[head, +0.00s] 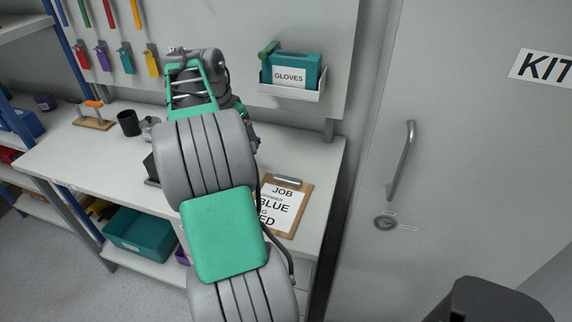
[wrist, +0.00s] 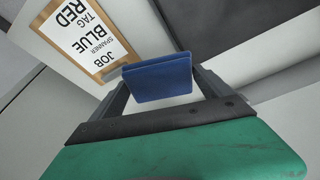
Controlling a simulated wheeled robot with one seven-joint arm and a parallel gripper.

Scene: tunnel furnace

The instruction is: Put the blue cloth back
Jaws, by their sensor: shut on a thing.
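The blue cloth (wrist: 158,80) shows in the wrist view as a small, flat, folded dark blue piece. My gripper (wrist: 160,84) is shut on it, with one dark finger at each side of the cloth. The cloth is held up in front of the wrist camera. In the head view my own arm hides the gripper and the cloth.
A clipboard (head: 305,212) with a job sheet lies on the white workbench (head: 75,150); it also shows in the wrist view (wrist: 104,69). A black cup (head: 128,123) stands at the bench's back. A wall tray (head: 291,94) holds a teal gloves box (head: 300,66). A teal bin (head: 145,232) sits below.

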